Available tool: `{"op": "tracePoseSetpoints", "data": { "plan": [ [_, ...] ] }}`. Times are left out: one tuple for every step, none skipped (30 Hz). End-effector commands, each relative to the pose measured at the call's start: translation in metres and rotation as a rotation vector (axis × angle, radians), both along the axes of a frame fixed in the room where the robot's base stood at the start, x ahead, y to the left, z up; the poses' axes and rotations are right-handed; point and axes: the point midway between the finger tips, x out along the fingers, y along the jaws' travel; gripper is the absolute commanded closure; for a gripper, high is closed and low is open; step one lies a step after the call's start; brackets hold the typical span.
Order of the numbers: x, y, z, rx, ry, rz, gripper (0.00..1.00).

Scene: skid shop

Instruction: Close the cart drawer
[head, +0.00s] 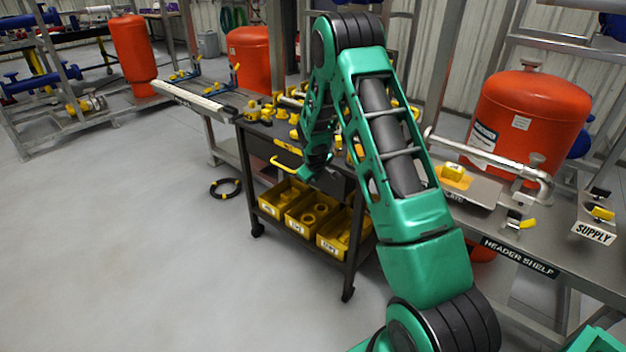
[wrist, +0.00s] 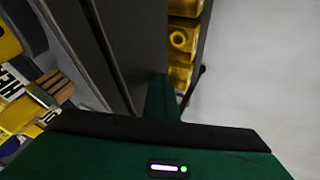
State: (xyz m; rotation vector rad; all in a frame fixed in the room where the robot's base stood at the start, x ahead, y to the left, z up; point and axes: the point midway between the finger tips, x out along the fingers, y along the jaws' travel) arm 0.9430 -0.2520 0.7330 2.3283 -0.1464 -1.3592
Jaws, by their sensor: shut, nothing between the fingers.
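The dark cart (head: 349,269) stands left of my arm in the head view. Its drawer (head: 336,181) is under the worktop, with a yellow handle (head: 281,164) on the front to the left of my gripper. My gripper (head: 318,172) is shut and empty, low beside the drawer front. In the wrist view a green finger of my gripper (wrist: 160,98) lies close against dark panels of the cart (wrist: 146,45). I cannot tell whether it touches them. How far the drawer stands out is unclear, since my arm hides its right part.
Yellow bins (head: 333,249) sit on the cart's lower shelf. Yellow fittings (head: 252,110) lie on the worktop. A black ring (head: 225,188) lies on the floor. The header shelf (head: 518,257) with a red tank (head: 529,120) is at right. The floor in front is clear.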

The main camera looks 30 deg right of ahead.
Motion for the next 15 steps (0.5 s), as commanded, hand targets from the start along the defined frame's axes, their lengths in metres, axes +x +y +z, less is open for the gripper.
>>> {"op": "tracePoseSetpoints", "data": {
  "plan": [
    [0.004, -0.010, 0.004, -0.013, -0.013, -0.010, 1.00],
    [0.004, -0.010, 0.004, -0.014, -0.014, -0.010, 1.00],
    [0.004, -0.010, 0.004, -0.014, -0.014, -0.010, 1.00],
    [0.004, -0.010, 0.004, -0.014, -0.015, -0.010, 1.00],
    [0.004, -0.011, 0.005, -0.015, -0.016, -0.010, 1.00],
    [0.004, -0.011, 0.005, -0.015, -0.016, -0.011, 1.00],
    [0.004, -0.010, 0.005, -0.015, -0.016, -0.011, 1.00],
    [0.004, -0.009, 0.005, -0.015, -0.016, -0.011, 1.00],
    [0.003, -0.008, 0.005, -0.015, -0.016, -0.011, 1.00],
    [0.002, -0.006, 0.005, -0.015, -0.015, -0.011, 1.00],
    [0.001, -0.003, 0.005, -0.014, -0.015, -0.012, 1.00],
    [0.000, 0.002, 0.005, -0.014, -0.015, -0.011, 1.00],
    [-0.001, 0.007, 0.005, -0.014, -0.013, -0.009, 1.00],
    [-0.003, 0.012, 0.005, -0.012, -0.012, -0.007, 1.00],
    [-0.005, 0.020, 0.004, -0.010, -0.011, -0.007, 1.00]
  ]
}}
